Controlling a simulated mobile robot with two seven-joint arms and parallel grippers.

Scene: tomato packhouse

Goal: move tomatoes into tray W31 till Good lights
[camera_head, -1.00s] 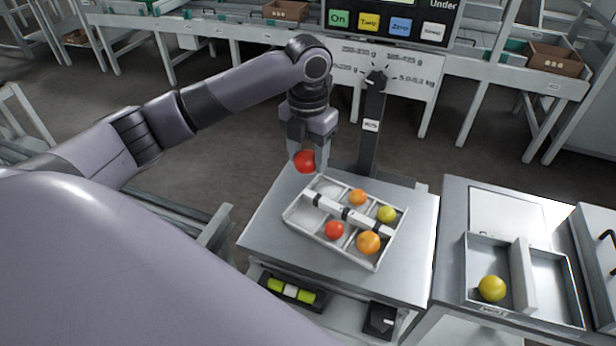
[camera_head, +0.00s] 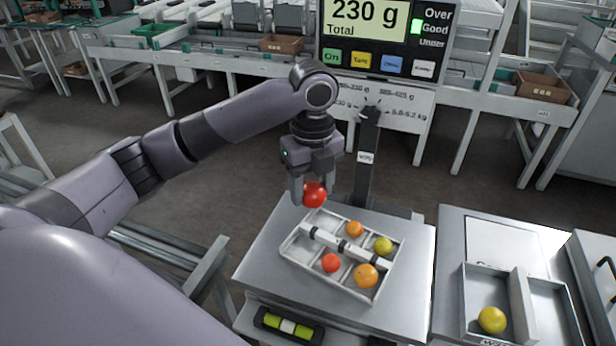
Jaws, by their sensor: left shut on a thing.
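My left gripper (camera_head: 314,192) is shut on a red tomato (camera_head: 315,196) and holds it up beside the back left corner of the tray. The divided white tray (camera_head: 289,246) sits on the scale platform (camera_head: 268,278). In its compartments are an orange tomato (camera_head: 354,229), a yellow one (camera_head: 383,245), a red one (camera_head: 331,263) and a larger orange one (camera_head: 366,275). The back left compartment looks empty. The scale display (camera_head: 365,22) reads 230 g Total, and the green light (camera_head: 416,27) beside Good is lit. My right gripper is out of view.
A post (camera_head: 366,165) stands behind the platform. At right, a yellow tomato (camera_head: 491,320) lies in a two-part grey bin (camera_head: 519,302) on another table. A black case with yellow-green pieces (camera_head: 289,326) lies under the platform. Conveyor tables line the back.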

